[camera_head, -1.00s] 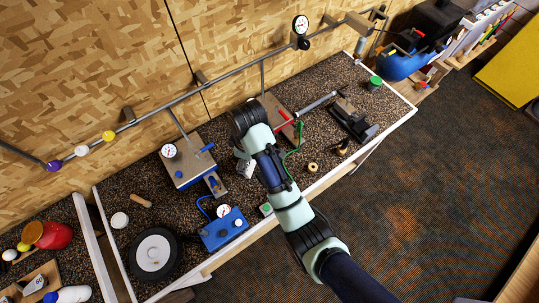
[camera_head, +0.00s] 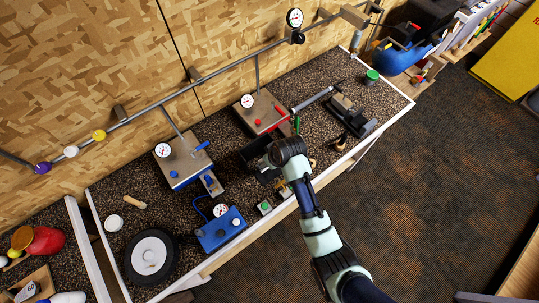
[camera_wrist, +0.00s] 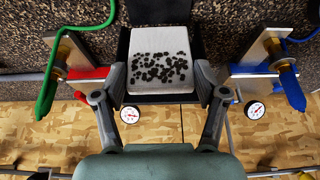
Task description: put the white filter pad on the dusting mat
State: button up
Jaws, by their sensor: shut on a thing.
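In the wrist view the white filter pad (camera_wrist: 160,48) is a pale block with many black specks on its face. My gripper (camera_wrist: 161,82) is shut on it, with one finger at each side. A black box-like holder (camera_wrist: 160,10) shows behind and around the pad. In the head view this black box (camera_head: 252,158) lies on the bench between the red and blue fixtures, partly hidden by my wrist, which also hides the pad. I cannot make out the dusting mat for certain.
A blue-handled fixture (camera_head: 180,160) stands left and a red-handled fixture (camera_head: 260,112) behind. A blue pump box (camera_head: 220,229), a small green-topped block (camera_head: 265,207) and a black vise (camera_head: 350,117) are around.

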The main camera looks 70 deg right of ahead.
jog(key=shift+f, duration=3)
jog(key=shift+c, duration=0.4)
jog(key=o, duration=1)
jog(key=p+v, duration=0.1)
jog(key=v, duration=1.1)
jog(key=shift+d, duration=0.1)
